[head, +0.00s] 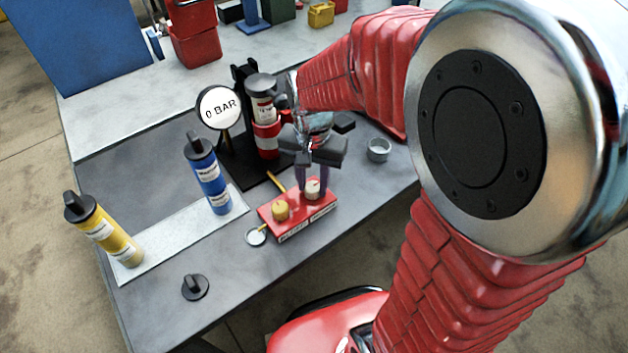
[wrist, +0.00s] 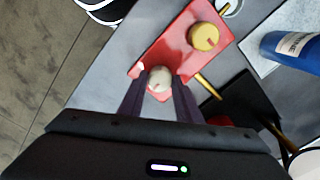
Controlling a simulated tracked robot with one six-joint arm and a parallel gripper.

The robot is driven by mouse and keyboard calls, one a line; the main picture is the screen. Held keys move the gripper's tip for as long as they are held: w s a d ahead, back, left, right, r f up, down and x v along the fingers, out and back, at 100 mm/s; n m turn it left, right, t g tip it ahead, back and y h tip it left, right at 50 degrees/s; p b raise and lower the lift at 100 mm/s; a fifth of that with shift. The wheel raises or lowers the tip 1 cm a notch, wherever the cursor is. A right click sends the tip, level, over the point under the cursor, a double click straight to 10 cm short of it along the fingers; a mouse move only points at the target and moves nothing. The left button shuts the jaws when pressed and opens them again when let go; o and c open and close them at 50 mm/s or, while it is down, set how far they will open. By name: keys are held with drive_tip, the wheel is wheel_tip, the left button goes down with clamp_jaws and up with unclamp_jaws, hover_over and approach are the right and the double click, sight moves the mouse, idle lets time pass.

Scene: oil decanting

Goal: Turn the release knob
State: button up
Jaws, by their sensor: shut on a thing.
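A red box (head: 292,222) near the table's front edge carries a yellow knob (head: 281,210) and a white knob (head: 312,186). My gripper (head: 312,190) points down over the right end of the box, its two dark fingers shut on the white knob, one on each side. In the wrist view the white knob (wrist: 160,78) sits between the fingertips, and the yellow knob (wrist: 203,38) stands free on the red box (wrist: 178,45). The writing on the box front is too small to read, so I cannot tell which knob is labelled release.
A round gauge (head: 219,108) reads 0 BAR beside a black stand holding a red-and-grey canister (head: 265,128). A blue bottle (head: 208,175) and a yellow bottle (head: 103,230) stand on a pale mat (head: 178,232). A black cap (head: 195,287) and a metal cup (head: 379,149) lie nearby.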

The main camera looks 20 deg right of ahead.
sight(312, 186)
drive_tip(key=shift+w+r, duration=0.1)
drive_tip(key=shift+w, duration=0.05)
idle(0.3)
drive_tip(key=o, duration=1.1)
drive_tip(key=shift+c, duration=0.2)
wheel_tip(312, 186, up, 14)
drive_tip(key=shift+f, duration=0.2)
